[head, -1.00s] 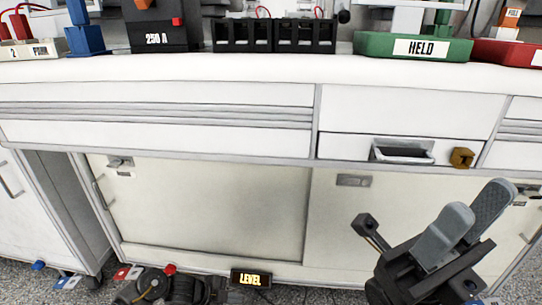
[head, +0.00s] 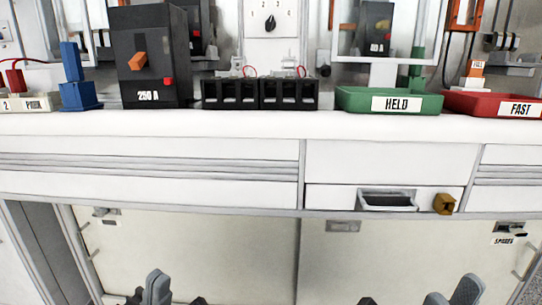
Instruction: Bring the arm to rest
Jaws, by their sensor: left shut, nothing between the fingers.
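My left gripper (head: 157,286) shows at the bottom edge left of the middle, its grey fingers together with nothing between them. My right gripper (head: 455,291) shows at the bottom edge on the right, its grey fingers apart and empty. Both are low in front of the cabinet, below the worktop, and the rest of both arms is cut off by the frame. A black breaker (head: 152,60) marked 250 A, with an orange lever and a red button, stands upright on the bench, far from both grippers.
The white bench (head: 230,124) has a green HELD tray (head: 350,101), a red FAST tray (head: 470,104), a black terminal block (head: 231,93) and a blue block (head: 78,97) on it. A drawer handle (head: 388,201) and brown block (head: 444,204) are on the bench front.

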